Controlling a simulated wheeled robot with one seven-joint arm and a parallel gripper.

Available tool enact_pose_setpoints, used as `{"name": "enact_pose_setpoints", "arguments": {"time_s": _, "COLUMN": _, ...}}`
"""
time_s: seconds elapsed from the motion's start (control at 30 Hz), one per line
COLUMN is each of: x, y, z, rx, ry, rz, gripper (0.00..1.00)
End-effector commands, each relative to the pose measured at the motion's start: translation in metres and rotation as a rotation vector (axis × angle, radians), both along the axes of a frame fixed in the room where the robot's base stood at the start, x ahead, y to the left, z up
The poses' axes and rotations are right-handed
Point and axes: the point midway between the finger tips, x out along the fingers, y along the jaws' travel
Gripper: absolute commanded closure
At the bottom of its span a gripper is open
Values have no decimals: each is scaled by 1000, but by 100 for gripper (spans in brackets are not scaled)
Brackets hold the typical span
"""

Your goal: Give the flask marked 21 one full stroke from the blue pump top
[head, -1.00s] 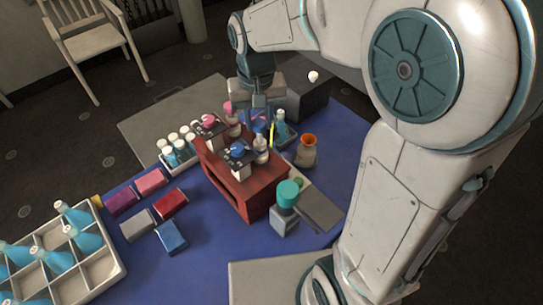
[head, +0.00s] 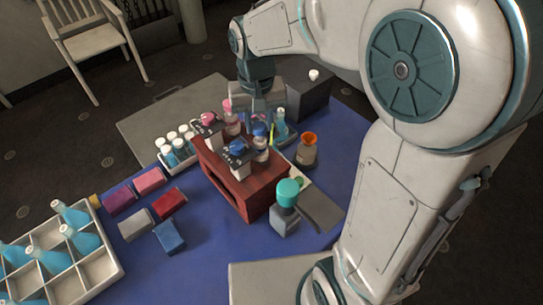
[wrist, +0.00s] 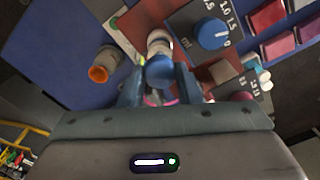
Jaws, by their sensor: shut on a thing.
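My gripper (wrist: 160,88) is shut on the blue pump top (wrist: 160,72), with one finger on each side of it in the wrist view. The blue pump top (head: 259,128) sits on a pale bottle (head: 261,143) at the red stand (head: 248,187), below my gripper in the head view. A flask with blue liquid (head: 280,128) stands just right of it, partly hidden. Several blue flasks (head: 80,236) stand in the white divided crate (head: 105,284) at left. I cannot read a number 21 on any flask.
Dial boxes with a blue knob (head: 237,146) and a pink knob (head: 208,117) are on the red stand. An orange-rimmed brown bottle (head: 306,152) and a teal-capped bottle (head: 286,210) stand right of it. Capped vials (head: 178,148) and coloured blocks (head: 150,181) are left.

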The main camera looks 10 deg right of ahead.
Motion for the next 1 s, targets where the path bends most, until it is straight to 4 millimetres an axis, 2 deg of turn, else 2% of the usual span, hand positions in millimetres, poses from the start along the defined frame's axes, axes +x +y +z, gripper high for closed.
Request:
{"name": "enact_pose_setpoints", "arguments": {"time_s": 0.67, "x": 0, "y": 1, "z": -10, "rx": 1, "ry": 0, "rz": 1, "gripper": 85}}
{"name": "enact_pose_setpoints", "arguments": {"time_s": 0.7, "x": 0, "y": 1, "z": -10, "rx": 1, "ry": 0, "rz": 1, "gripper": 59}}
{"name": "enact_pose_setpoints", "arguments": {"time_s": 0.73, "x": 0, "y": 1, "z": -10, "rx": 1, "ry": 0, "rz": 1, "gripper": 51}}
{"name": "enact_pose_setpoints", "arguments": {"time_s": 1.0, "x": 0, "y": 0, "z": -10, "rx": 0, "ry": 0, "rz": 0, "gripper": 51}}
